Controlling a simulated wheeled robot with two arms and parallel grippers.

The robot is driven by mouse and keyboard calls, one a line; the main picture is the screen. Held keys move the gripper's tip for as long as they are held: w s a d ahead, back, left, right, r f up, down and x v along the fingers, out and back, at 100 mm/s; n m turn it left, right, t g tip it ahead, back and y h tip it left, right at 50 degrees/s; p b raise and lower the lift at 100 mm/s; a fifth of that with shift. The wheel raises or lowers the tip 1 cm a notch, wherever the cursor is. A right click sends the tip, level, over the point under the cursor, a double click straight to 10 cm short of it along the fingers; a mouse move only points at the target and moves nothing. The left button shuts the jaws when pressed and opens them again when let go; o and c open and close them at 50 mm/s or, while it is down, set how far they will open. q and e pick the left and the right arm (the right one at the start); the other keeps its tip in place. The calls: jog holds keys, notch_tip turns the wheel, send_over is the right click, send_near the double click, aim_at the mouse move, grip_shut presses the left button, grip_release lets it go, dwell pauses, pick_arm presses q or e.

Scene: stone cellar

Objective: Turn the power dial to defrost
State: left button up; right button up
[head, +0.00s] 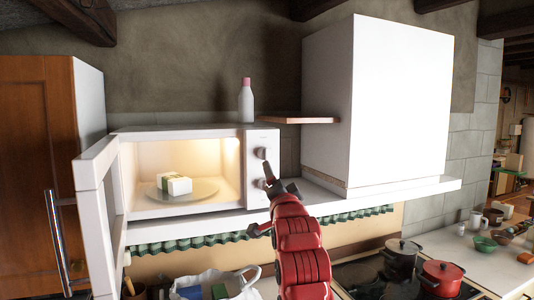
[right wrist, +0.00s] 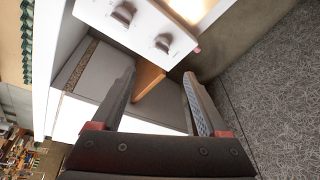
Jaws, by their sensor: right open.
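The white microwave (head: 190,131) stands on a shelf with its door (head: 97,190) swung open to the left. Its right panel has an upper dial (head: 260,153) and a lower dial (head: 258,184), which is partly close behind my gripper in the head view. In the right wrist view the upper dial (right wrist: 164,43) and lower dial (right wrist: 122,14) both show beyond the fingertips. The dial markings are too small to read. My right gripper (head: 261,199) is open and empty in front of the panel; its spread fingers (right wrist: 160,73) appear apart from both dials. My left gripper is out of view.
A white package (head: 174,184) sits on the glass plate (head: 205,191) inside the lit microwave. A bottle (head: 246,104) stands on top. A white hood (head: 340,100) and small wooden shelf (head: 298,120) are at right. Pots (head: 442,277) stand on the hob below.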

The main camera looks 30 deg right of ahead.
aim_at(266, 156)
jog(key=p+x, duration=0.6)
jog(key=x, duration=0.6)
jog(key=shift+r, duration=0.2)
jog(key=shift+p+x, duration=0.35)
jog(key=shift+x, duration=0.4)
jog(key=shift+w+f, duration=0.1)
jog(key=shift+f, duration=0.05)
grip_shut()
